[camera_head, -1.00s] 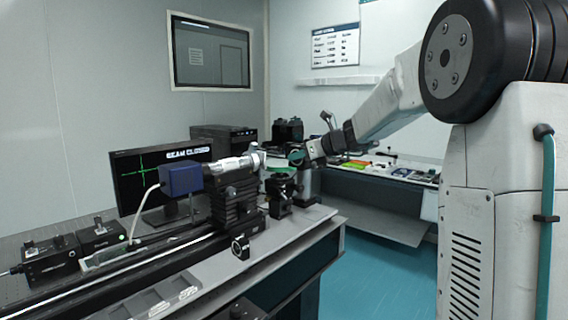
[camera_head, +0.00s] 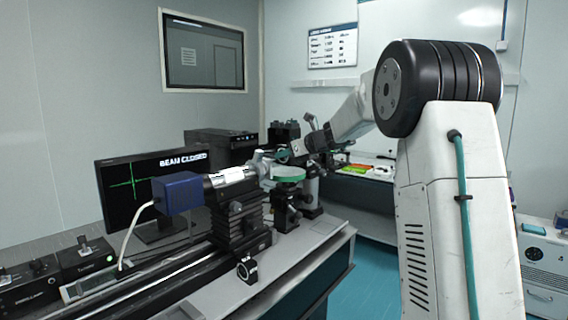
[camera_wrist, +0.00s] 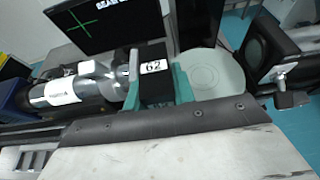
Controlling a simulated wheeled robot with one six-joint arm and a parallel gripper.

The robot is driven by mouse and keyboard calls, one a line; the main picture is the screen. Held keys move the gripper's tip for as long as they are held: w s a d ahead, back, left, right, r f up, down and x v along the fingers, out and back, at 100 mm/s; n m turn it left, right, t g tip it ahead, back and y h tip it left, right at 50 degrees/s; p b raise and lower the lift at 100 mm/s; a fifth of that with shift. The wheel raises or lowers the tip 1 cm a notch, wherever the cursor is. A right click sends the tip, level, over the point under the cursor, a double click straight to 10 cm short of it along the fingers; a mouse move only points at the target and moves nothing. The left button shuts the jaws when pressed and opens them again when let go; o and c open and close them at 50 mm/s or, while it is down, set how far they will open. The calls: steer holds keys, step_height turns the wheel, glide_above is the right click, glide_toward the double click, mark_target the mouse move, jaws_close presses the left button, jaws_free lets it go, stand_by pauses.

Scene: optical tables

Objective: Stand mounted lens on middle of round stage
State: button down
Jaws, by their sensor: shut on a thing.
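The round stage (camera_head: 288,173) is a pale green disc on a black mount at the bench's right end. In the wrist view its bare top (camera_wrist: 217,73) shows faint rings and lies just right of my gripper. My gripper (camera_head: 284,156) is close above the stage in the head view. In the wrist view its teal fingers (camera_wrist: 157,91) are shut on a black block labelled 62, which I take as the mounted lens (camera_wrist: 154,60). The lens glass cannot be made out. The held block appears beside the disc, not over its middle.
A silver barrel (camera_head: 233,176) with a blue box (camera_head: 176,194) stands left of the stage, close to my gripper. A monitor (camera_head: 150,185) reads BEAM CLOSED behind it. Another black-mounted device (camera_wrist: 275,45) is right of the stage. The bench's front strip (camera_head: 300,258) has free room.

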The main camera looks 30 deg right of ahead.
glide_above(286, 171)
steer(key=shift+w+d+f, duration=0.15)
steer(key=shift+f, duration=1.95)
steer(key=c, duration=1.2)
jaws_free()
steer(key=shift+f, duration=0.2)
steer(key=shift+o, duration=0.2)
